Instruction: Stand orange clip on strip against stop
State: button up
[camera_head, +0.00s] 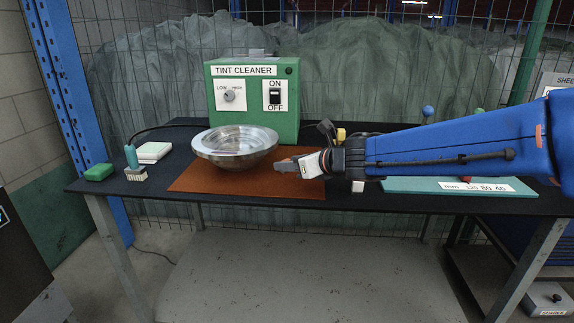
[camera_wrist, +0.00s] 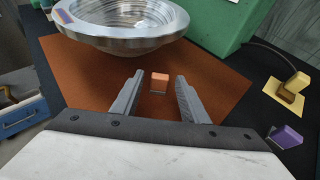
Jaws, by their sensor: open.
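The orange clip (camera_wrist: 159,80) sits on the rust-coloured mat, between the two fingertips of my gripper (camera_wrist: 159,84) in the wrist view. A gap shows between the clip and each finger. My gripper (camera_head: 284,165) is open and low over the right part of the mat in the head view, where I cannot make out the clip. A teal strip (camera_head: 420,187) with a white numbered scale lies to the right, partly hidden by my arm. I cannot clearly make out a stop on it.
A metal bowl (camera_head: 235,147) stands on the mat (camera_head: 200,185), close to my gripper. The green tint cleaner box (camera_head: 250,110) is behind it.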

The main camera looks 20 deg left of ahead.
jog(key=v, duration=0.9)
jog(key=shift+s+d+r, duration=0.2)
jog(key=shift+d, duration=0.1)
